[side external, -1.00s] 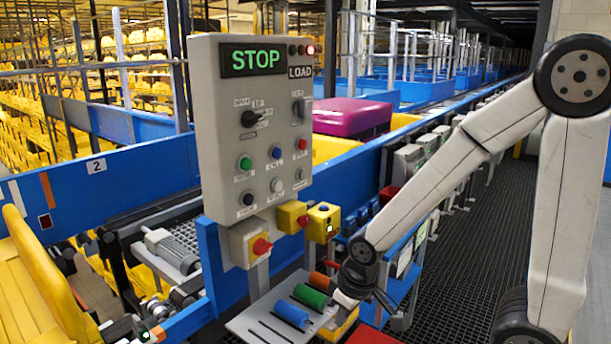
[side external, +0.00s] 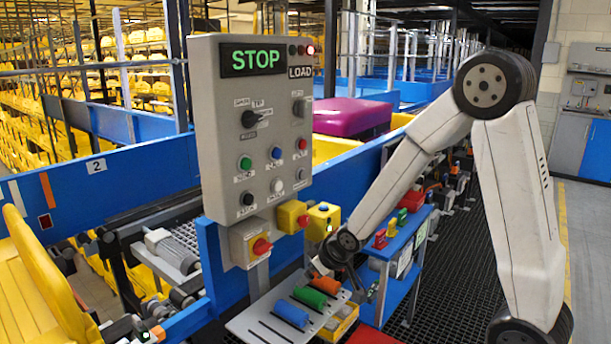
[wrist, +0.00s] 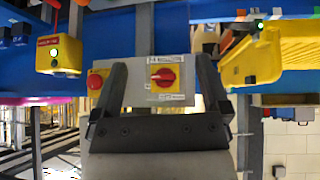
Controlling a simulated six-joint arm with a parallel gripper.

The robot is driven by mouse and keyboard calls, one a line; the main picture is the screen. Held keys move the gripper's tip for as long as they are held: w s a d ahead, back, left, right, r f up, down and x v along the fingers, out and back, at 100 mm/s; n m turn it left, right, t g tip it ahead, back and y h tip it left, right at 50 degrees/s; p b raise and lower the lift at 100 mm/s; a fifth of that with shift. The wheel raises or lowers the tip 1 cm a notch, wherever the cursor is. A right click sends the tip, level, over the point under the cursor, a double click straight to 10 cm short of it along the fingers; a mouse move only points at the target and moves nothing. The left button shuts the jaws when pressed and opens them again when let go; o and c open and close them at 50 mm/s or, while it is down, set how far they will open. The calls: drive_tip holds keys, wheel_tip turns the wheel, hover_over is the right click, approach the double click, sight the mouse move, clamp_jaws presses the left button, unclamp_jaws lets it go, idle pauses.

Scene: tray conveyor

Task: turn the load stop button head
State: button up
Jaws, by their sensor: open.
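In the wrist view a red turn switch (wrist: 163,76) on a yellow plate sits between my open gripper's (wrist: 161,66) fingers, beyond the tips. A round red button head (wrist: 95,82) on yellow is beside it, just left of the left finger. I cannot read which is the load stop. In the side view red heads show on a grey-and-yellow box (side external: 248,243) and a yellow box (side external: 290,215) below the grey control panel (side external: 243,130). My gripper (side external: 318,268) is low and right of these boxes, apart from them, its fingers hard to make out.
A yellow box with a green light (wrist: 58,53) is left in the wrist view. A slanted grey plate (side external: 262,322) with blue, green and orange cylinders lies below my gripper. A blue shelf (side external: 396,242) with small coloured items stands behind my forearm. A yellow tray (wrist: 265,50) is upper right in the wrist view.

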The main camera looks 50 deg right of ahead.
drive_tip(key=w+d+t, duration=0.5)
drive_tip(key=w+d, duration=0.4)
drive_tip(key=d, duration=0.1)
drive_tip(key=t+y, duration=0.1)
drive_tip(key=t, duration=0.5)
approach(307, 222)
drive_tip(key=shift+w+d+n, duration=0.15)
drive_tip(key=shift+w+n, duration=0.15)
drive_tip(key=shift+w, duration=0.85)
drive_tip(key=shift+w, duration=0.1)
drive_tip(key=shift+w, duration=3.8)
